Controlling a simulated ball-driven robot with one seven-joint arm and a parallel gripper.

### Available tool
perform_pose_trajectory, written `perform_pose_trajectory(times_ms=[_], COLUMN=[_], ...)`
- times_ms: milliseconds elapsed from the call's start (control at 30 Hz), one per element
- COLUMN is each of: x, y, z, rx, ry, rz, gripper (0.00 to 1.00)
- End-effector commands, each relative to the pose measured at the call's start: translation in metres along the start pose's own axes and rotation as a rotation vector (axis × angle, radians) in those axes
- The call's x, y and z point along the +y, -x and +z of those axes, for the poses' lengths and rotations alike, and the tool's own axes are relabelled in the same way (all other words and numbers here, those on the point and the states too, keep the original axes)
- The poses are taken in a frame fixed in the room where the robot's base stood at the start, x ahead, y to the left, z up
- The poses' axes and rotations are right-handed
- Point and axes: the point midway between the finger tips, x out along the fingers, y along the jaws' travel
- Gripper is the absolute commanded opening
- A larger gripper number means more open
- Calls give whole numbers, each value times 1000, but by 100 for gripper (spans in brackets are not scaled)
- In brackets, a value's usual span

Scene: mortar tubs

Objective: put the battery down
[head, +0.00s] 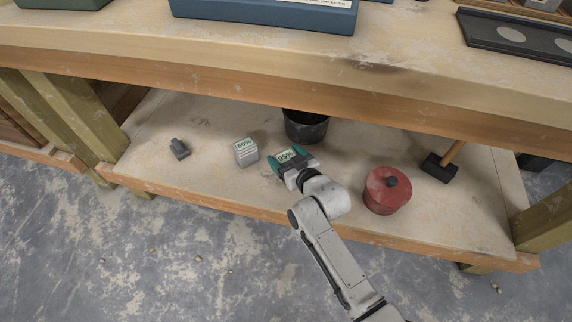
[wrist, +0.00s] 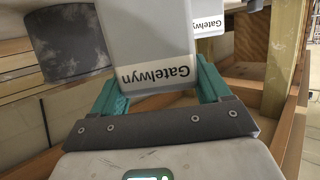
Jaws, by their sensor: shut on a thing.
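My gripper (head: 290,160) reaches over the lower shelf with its teal fingers shut on a battery (head: 286,155) whose label reads about 99%. In the wrist view the held battery (wrist: 147,45) is a pale grey block with a white "Gatelwyn" label, between the two fingers (wrist: 158,90). A second battery (head: 246,152), marked 60%, stands on the shelf just left of the held one. It also shows behind the held battery in the wrist view (wrist: 208,22). I cannot tell whether the held battery touches the shelf.
A black bucket (head: 306,128) stands close behind my gripper. A red lidded pot (head: 386,192) and a black-headed mallet (head: 439,168) are to the right. A small grey object (head: 179,149) lies left. The workbench top (head: 300,50) overhangs the shelf (head: 205,175); bare shelf shows left of the batteries.

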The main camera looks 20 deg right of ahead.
Motion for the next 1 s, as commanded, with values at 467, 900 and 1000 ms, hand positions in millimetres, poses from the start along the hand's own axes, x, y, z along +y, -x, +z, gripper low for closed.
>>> perform_pose_trajectory(times_ms=[467,900,1000], x=[0,0,0], y=[-9,-10,-10], z=[27,32,32], rx=[3,-1,-1], ry=[0,0,0], rz=[0,-1,-1], gripper=[28,100,100])
